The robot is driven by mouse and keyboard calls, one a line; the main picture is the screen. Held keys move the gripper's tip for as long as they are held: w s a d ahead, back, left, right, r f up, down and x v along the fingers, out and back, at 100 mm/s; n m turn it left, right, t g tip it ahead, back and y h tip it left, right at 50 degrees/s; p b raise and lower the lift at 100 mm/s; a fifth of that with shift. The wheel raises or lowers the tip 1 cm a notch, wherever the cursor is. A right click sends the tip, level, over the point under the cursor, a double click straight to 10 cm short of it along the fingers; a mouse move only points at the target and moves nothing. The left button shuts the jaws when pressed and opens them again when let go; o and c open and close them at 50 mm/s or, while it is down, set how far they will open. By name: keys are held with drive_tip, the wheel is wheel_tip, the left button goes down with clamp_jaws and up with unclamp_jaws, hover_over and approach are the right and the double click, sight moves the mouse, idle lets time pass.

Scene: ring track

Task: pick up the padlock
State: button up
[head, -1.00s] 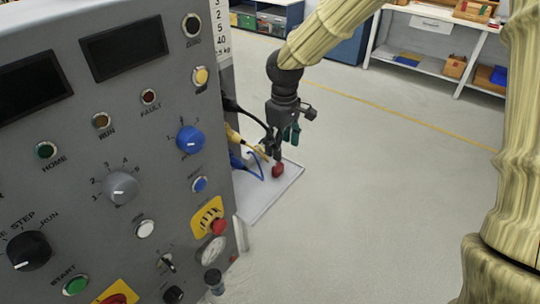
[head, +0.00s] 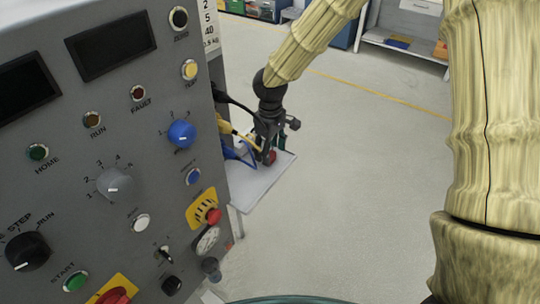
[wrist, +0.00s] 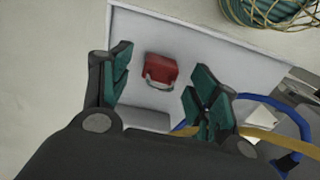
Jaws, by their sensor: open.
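The padlock (wrist: 161,70) has a red body and a pale metal shackle. In the wrist view it lies on a light grey shelf (wrist: 215,50), between and beyond my gripper's fingertips. My gripper (wrist: 158,82) is open, with a teal-padded finger on each side of the padlock and no visible contact. In the head view the padlock (head: 271,157) shows as a small red patch by my gripper (head: 268,150), partly hidden by the fingers, over the shelf (head: 262,185) beside the grey control panel.
The grey control panel (head: 110,185) with knobs and buttons fills the left of the head view. Blue and yellow cables (wrist: 275,115) run close to the right finger. A coiled teal and tan bundle (wrist: 268,10) is at the top right. Open floor (head: 350,180) lies right of the shelf.

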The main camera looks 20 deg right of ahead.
drive_tip(key=shift+f, duration=1.25)
drive_tip(key=shift+c, duration=0.4)
drive_tip(key=c, duration=1.1)
drive_tip(key=shift+o, duration=0.2)
drive_tip(key=shift+r, duration=0.1)
